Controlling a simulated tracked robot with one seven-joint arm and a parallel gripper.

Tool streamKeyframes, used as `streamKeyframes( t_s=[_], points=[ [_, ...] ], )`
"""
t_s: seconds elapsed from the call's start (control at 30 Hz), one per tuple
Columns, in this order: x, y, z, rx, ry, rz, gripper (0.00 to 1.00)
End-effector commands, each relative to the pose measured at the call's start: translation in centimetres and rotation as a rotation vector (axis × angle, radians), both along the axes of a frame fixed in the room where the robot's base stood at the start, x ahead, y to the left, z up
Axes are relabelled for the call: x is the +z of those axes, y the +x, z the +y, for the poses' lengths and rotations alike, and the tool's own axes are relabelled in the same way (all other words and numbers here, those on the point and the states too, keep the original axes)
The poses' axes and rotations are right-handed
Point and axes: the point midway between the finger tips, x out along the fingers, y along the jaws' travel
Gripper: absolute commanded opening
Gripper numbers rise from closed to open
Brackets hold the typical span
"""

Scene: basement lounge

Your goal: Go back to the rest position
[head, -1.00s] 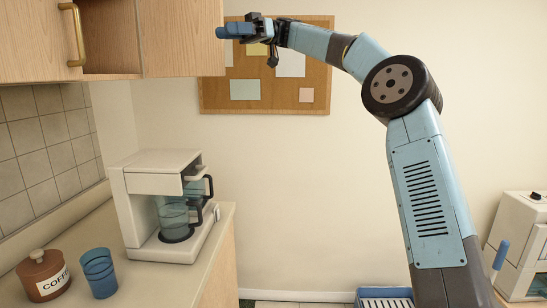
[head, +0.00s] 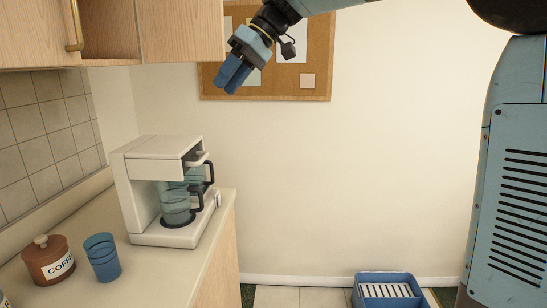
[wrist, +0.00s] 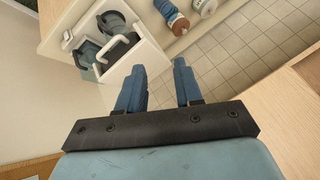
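My gripper (head: 233,76) hangs in the air in front of the corkboard, pointing down and to the left, below and right of the wooden cabinet in the head view. In the wrist view my gripper (wrist: 157,88) shows two blue fingers spread apart with nothing between them. My arm reaches in from the upper right of the head view. No object is held.
A coffee maker (head: 160,190), a blue cup (head: 102,258) and a coffee jar (head: 48,262) stand on the counter (head: 205,262). A cabinet (head: 180,35) hangs at upper left. A blue crate (head: 362,296) sits on the floor. The wall's middle is clear.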

Motion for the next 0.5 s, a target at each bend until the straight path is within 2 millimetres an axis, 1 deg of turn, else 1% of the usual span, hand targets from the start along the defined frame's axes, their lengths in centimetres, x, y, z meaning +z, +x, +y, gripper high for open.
streamKeyframes(
  t_s=[0.03, 0.17, 0.27, 0.5],
  points=[
    [-0.8, -0.8, -1.3, -0.057, -0.042, -0.010, 0.35],
    [-3.1, -2.4, -4.9, -0.209, -0.139, -0.029, 0.35],
    [-4.7, -3.7, -7.9, -0.327, -0.201, -0.049, 0.35],
    [-8.5, -7.6, -15.7, -0.598, -0.313, -0.097, 0.35]
  ],
)
